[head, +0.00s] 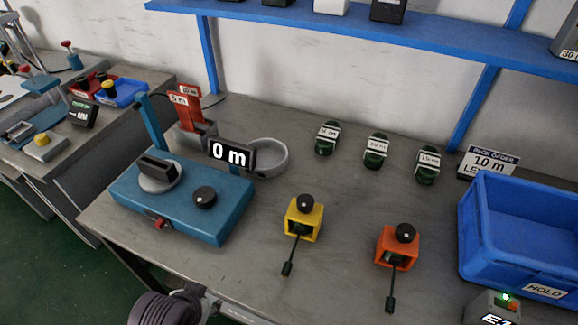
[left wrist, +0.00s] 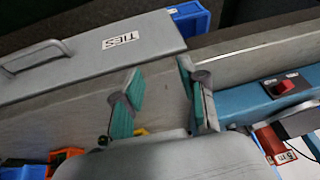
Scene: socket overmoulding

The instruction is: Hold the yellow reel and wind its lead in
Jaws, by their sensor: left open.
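The yellow reel (head: 302,222) stands on the grey bench, a boxy body with a black knob on top. Its black lead (head: 293,250) lies out toward the front edge and ends in a dark plug. My left gripper (left wrist: 162,88) is open and empty in the left wrist view, its two teal-padded fingers apart. In the head view only part of my left arm shows at the bottom, in front of the bench and apart from the reel. A small yellow patch, probably the reel, peeps past the gripper in the left wrist view. My right gripper is not in view.
An orange reel (head: 398,248) with its own lead stands right of the yellow one. A blue machine (head: 190,205) with a "0 m" display (head: 232,155) is at left. A blue crate (head: 515,235) stands at right. Dark green coils (head: 376,150) lie behind. Bench between the reels is clear.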

